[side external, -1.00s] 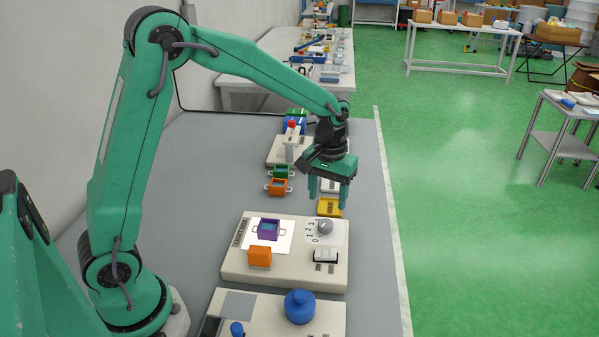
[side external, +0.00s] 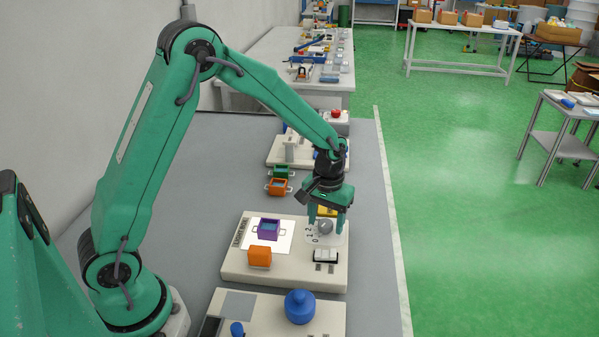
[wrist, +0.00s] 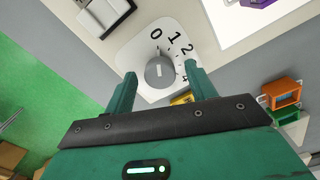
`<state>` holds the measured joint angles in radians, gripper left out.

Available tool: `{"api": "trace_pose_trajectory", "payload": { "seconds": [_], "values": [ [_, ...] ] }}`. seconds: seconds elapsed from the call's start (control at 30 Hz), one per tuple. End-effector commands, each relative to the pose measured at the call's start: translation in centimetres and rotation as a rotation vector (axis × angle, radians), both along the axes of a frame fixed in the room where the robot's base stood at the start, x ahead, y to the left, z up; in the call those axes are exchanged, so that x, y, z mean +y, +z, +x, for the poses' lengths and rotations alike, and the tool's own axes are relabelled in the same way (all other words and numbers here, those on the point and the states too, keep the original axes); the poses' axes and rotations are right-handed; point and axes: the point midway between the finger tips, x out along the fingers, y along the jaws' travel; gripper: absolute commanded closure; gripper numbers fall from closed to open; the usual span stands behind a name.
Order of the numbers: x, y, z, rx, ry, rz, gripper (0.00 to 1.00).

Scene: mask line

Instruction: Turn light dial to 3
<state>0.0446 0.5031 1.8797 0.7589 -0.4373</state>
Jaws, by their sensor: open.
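The light dial (wrist: 160,71) is a round grey knob on a white plate (wrist: 138,50) printed with numerals. In the wrist view, 0, 1, 2 and part of 4 show; the 3 is hidden behind my right-hand finger. The pale mark on the knob appears to point toward 0. In the side view, the dial (side external: 325,227) sits at the upper right of the cream light-box panel (side external: 290,279). My gripper (side external: 327,224) points down over it, open, with one finger on each side of the knob. Contact with the knob cannot be told.
A white rocker switch (side external: 325,255) is close in front of the dial. A yellow bin (side external: 328,211) lies just behind my gripper.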

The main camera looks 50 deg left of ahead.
Motion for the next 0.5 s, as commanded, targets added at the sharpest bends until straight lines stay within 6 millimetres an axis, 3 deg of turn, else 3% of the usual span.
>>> {"api": "trace_pose_trajectory", "payload": {
  "seconds": [0.13, 0.33, 0.5],
  "values": [
    [0.00, 0.01, 0.00, 0.000, 0.000, 0.000, 0.48],
    [0.00, 0.04, 0.00, 0.000, 0.000, 0.000, 0.87],
    [0.00, 0.05, 0.01, 0.000, -0.003, 0.000, 0.89]
  ]
}}
